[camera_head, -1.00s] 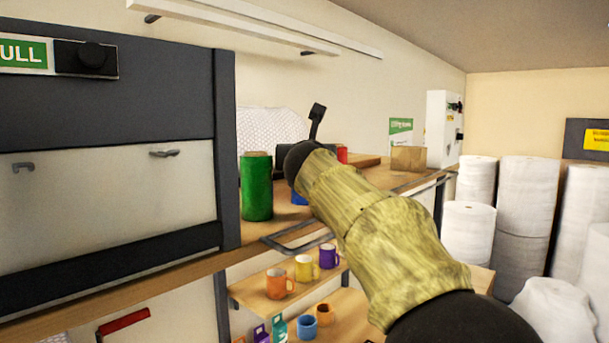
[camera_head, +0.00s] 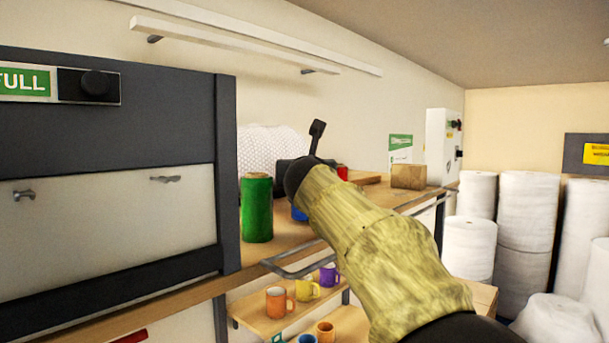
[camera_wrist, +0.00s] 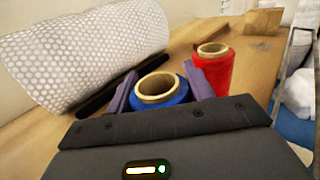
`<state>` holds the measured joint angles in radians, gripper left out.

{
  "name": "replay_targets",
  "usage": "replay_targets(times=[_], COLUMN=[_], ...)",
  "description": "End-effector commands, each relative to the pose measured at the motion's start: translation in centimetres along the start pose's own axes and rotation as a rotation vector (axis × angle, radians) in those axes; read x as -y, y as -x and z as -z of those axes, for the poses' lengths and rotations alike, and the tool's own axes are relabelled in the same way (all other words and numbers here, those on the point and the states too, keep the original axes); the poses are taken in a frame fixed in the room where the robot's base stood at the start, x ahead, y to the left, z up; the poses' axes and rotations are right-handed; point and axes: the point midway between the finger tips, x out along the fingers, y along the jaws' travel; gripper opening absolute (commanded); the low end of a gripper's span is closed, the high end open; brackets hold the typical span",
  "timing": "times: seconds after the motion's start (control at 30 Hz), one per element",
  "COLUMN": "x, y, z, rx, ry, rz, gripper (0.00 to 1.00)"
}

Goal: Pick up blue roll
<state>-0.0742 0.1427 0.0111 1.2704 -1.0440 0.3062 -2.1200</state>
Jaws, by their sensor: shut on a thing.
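The blue roll (camera_wrist: 178,95) stands upright between the two purple-grey fingers of my gripper (camera_wrist: 160,92) in the wrist view. The gripper is shut on it, and the roll's pale hollow core faces up. In the head view only a sliver of the blue roll (camera_head: 299,213) shows on the bench, beside my arm, which hides the rest. A red roll (camera_wrist: 214,72) stands just right of the right finger. A green roll (camera_head: 257,208) stands on the bench to the left in the head view.
A cardboard box (camera_head: 408,176) sits farther along the wooden bench. A metal rail (camera_head: 290,262) runs at the front edge. Below is a shelf with mugs (camera_head: 277,300). White rolls (camera_head: 528,210) stand at the right.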

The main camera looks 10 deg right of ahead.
Motion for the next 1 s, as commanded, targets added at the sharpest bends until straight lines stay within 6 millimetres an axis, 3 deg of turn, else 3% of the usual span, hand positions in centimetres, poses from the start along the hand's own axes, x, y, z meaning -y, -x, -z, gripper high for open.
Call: replay_targets(times=[0.03, 0.43, 0.57, 1.0], x=[0.0, 0.1, 0.0, 0.0], y=[0.0, 0.0, 0.0, 0.0], z=[-1.3, -8.2, -9.0, -9.0], rx=[0.004, 0.004, 0.002, 0.002], ry=[-0.002, -0.002, 0.0, 0.0], rz=[0.0, 0.002, 0.0, 0.0], gripper=[0.22, 0.22, 0.22, 0.22])
